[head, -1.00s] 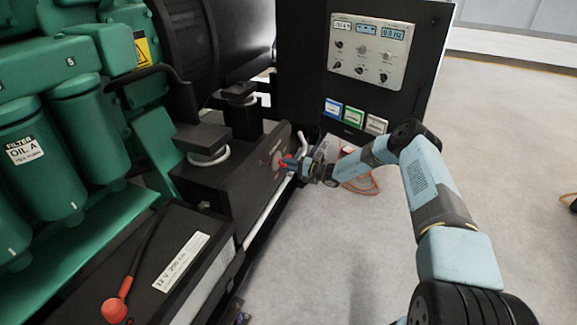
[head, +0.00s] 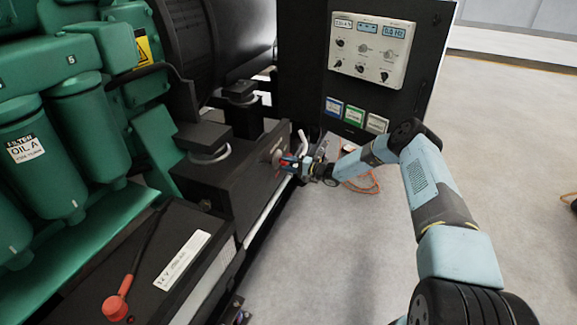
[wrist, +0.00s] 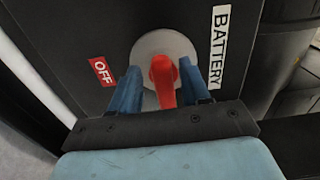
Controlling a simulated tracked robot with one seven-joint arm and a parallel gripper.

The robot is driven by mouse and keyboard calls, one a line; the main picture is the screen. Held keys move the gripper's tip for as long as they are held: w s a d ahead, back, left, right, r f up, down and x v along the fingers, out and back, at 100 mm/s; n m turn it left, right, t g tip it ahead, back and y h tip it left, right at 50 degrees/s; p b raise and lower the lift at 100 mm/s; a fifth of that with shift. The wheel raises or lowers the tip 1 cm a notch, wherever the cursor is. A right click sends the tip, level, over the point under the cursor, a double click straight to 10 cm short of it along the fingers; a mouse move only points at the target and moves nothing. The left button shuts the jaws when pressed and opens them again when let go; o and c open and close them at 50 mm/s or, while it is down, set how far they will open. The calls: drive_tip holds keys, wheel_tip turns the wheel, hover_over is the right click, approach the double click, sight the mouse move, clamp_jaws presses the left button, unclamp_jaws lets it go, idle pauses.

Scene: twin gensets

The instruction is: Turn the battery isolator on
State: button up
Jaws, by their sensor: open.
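The battery isolator is a red handle (wrist: 163,80) on a round grey plate (wrist: 150,45), set in the black side panel of the base frame. In the wrist view a red OFF label (wrist: 102,71) is left of the plate and a white BATTERY label (wrist: 219,45) is right of it. My gripper (wrist: 160,88) is open, with one blue finger on each side of the red handle. Contact between fingers and handle cannot be told. In the head view my gripper (head: 289,163) is at the panel, and it hides most of the handle.
A black battery (head: 150,260) with a red terminal cap (head: 115,308) is at the front left. Green engine parts (head: 70,150) stand behind it. A control panel (head: 371,48) is on the black cabinet beyond my gripper. An orange cable (head: 365,185) lies on the floor.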

drive_tip(key=shift+r, duration=0.1)
drive_tip(key=v, duration=1.3)
drive_tip(key=shift+d, duration=0.35)
drive_tip(key=s+r+n+g+h, duration=0.25)
drive_tip(key=s+r, duration=0.45)
drive_tip(key=r, duration=0.5)
drive_tip(key=s+d+r+n+g+h, duration=0.15)
drive_tip(key=s+r+h, duration=0.35)
drive_tip(key=r, duration=0.6)
drive_tip(key=s+r+n+g+h, duration=0.25)
drive_tip(key=s+r, duration=0.55)
drive_tip(key=r, duration=0.4)
drive_tip(key=s+d+r+t+h, duration=0.1)
drive_tip(key=s+d+r+h, duration=0.15)
drive_tip(key=s+r, duration=0.5)
drive_tip(key=s+d+r+t+h, duration=0.2)
drive_tip(key=s+d+r, duration=0.25)
drive_tip(key=s, duration=0.55)
drive_tip(key=s+d+r+m+t+h, duration=0.1)
drive_tip(key=s+d, duration=0.2)
drive_tip(key=s, duration=0.5)
drive_tip(key=s+d+r+m+t+h, duration=0.1)
drive_tip(key=s+d+r+t, duration=0.1)
drive_tip(key=s, duration=0.6)
drive_tip(key=shift+d+m, duration=0.35)
drive_tip(key=shift+d, duration=0.35)
